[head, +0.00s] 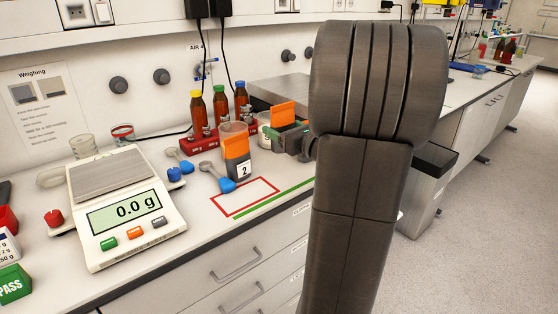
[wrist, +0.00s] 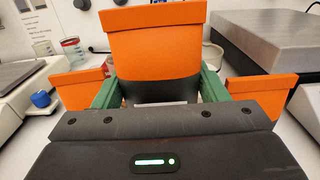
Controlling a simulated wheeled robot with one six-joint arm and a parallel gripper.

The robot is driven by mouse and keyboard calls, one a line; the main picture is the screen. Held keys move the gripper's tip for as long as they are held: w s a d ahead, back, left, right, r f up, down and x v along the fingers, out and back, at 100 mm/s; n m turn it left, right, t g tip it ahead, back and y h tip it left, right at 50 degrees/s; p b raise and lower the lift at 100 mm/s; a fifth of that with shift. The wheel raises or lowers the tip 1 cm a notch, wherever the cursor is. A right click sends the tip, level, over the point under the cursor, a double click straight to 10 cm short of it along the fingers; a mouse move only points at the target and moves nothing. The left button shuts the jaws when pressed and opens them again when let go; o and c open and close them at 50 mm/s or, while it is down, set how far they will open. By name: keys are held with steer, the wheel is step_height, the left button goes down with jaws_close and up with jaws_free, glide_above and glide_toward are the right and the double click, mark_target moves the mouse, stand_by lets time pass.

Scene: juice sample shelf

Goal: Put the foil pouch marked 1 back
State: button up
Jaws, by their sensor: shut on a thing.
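My gripper (wrist: 157,97) is shut on an orange-topped pouch (wrist: 155,45) with a dark lower part, held upright between two green fingers. Orange pieces show outside both fingers in the wrist view. In the head view, the held pouch (head: 285,111) is above the back of the counter, with my arm hiding part of the gripper. Its marking cannot be read; only a sliver of white shows low on it. A similar orange and dark pouch marked 2 (head: 237,158) stands on the counter left of my gripper.
A red outlined rectangle (head: 221,209) and a green line (head: 262,204) lie near the counter edge. A scale reading 0.0 g (head: 128,215) stands left. Blue-ended scoops (head: 226,184), bottles in a red rack (head: 203,147) and a metal-topped box (wrist: 283,37) are nearby.

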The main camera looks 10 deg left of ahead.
steer(key=shift+f+b, duration=0.6)
steer(key=shift+f, duration=2.8)
steer(key=shift+f, duration=0.1)
steer(key=shift+f, duration=0.15)
steer(key=o, duration=1.2)
steer(key=shift+o, duration=0.2)
steer(key=shift+r, duration=0.35)
steer(key=v, duration=1.2)
steer(key=shift+f, duration=0.15)
